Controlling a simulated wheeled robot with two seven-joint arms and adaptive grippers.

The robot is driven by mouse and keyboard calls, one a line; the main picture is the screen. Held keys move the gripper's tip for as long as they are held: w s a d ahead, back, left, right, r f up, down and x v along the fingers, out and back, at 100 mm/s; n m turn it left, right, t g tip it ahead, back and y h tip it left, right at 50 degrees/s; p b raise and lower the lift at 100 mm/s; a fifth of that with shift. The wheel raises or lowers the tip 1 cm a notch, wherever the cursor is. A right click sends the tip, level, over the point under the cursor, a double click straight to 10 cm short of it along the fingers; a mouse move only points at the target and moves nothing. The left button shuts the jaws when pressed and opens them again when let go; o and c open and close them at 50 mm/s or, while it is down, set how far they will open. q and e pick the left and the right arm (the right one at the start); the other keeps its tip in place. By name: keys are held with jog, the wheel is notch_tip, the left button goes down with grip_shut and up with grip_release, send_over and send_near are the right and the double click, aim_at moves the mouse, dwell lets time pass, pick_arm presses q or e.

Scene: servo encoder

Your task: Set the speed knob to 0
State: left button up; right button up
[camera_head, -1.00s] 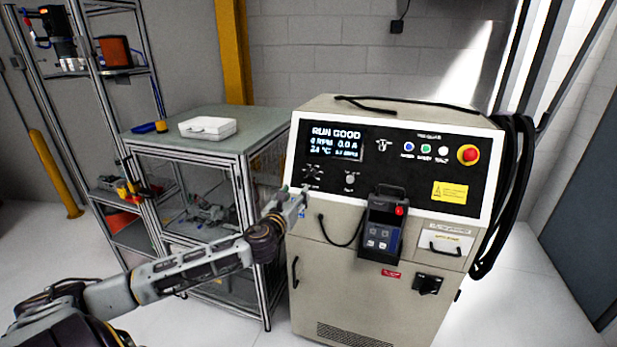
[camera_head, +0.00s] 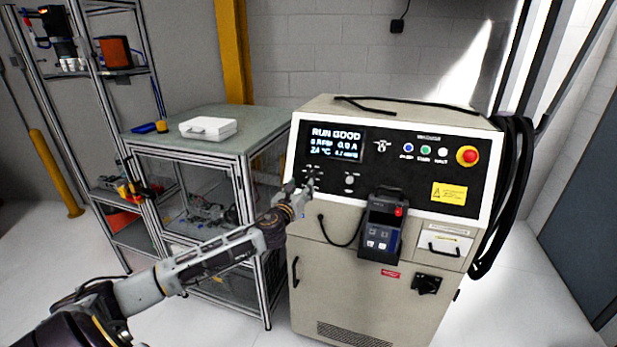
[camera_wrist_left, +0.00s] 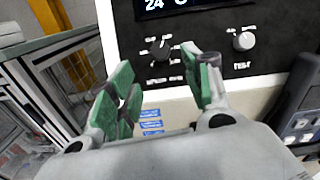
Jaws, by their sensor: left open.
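The control cabinet (camera_head: 440,215) has a black front panel with a lit display (camera_head: 335,143) reading RUN GOOD. A dark knob ringed by small white labels shows in the left wrist view (camera_wrist_left: 160,49); the labels are too small to read, but it appears to be the speed knob. My left gripper (camera_head: 300,187), with green pads, is open at the panel's lower left. In the left wrist view the fingers (camera_wrist_left: 160,72) stand either side of the knob's line, with the knob just beyond the tips. Contact is not visible. The right gripper is out of view.
A light round knob (camera_wrist_left: 243,41) sits right of the dark one. A handheld pendant (camera_head: 383,225) hangs on the cabinet front, with a red emergency button (camera_head: 467,155) above right. A framed bench (camera_head: 215,143) with a white case (camera_head: 207,127) stands left.

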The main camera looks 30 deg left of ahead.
aim_at(310, 174)
pick_arm(q)
jog(key=shift+p+x, duration=0.65)
jog(key=shift+x, duration=3.5)
jog(key=shift+c, duration=0.4)
jog(key=c, duration=1)
